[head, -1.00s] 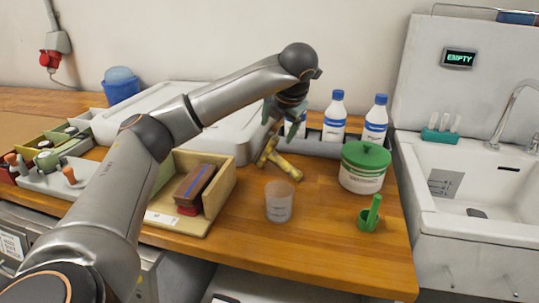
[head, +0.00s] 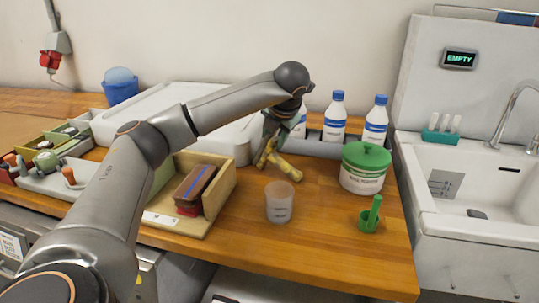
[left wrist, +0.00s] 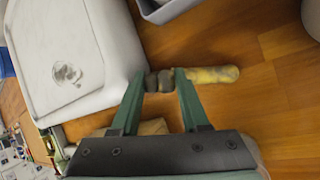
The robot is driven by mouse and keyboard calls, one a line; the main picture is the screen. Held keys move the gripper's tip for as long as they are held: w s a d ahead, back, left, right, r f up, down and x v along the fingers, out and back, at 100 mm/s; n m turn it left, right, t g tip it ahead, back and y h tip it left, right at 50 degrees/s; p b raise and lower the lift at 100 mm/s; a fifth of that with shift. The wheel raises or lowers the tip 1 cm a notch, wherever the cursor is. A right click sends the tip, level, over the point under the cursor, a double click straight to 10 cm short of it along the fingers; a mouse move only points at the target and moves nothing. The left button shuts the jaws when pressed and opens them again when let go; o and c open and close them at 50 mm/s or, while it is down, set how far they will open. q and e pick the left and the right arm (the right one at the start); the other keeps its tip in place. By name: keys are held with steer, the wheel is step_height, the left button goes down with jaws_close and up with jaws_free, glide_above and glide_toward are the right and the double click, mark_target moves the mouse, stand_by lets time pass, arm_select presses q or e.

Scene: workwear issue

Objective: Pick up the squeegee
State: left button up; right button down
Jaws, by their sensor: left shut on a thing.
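The squeegee (head: 282,165) has a yellow handle and lies on the wooden counter, between a white bin and a translucent cup. In the left wrist view its yellow handle (left wrist: 212,75) points right, with a dark part between the fingers. My left gripper (head: 269,138) has green fingers and comes down from above onto the squeegee. The fingers (left wrist: 160,82) are shut on the dark part near the handle's end. The gripper hides part of the squeegee in the head view. I cannot tell whether it is clear of the counter. My right gripper is in neither view.
A translucent cup (head: 279,203) stands just in front. A green-lidded tub (head: 362,172) and green scoop (head: 370,217) are to the right. White bottles (head: 335,118) stand behind. A wooden box (head: 222,185) holds a brown block. A white bin (head: 225,135) is close on the left.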

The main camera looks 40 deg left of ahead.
arm_select(q)
jaws_close()
stand_by(0.8)
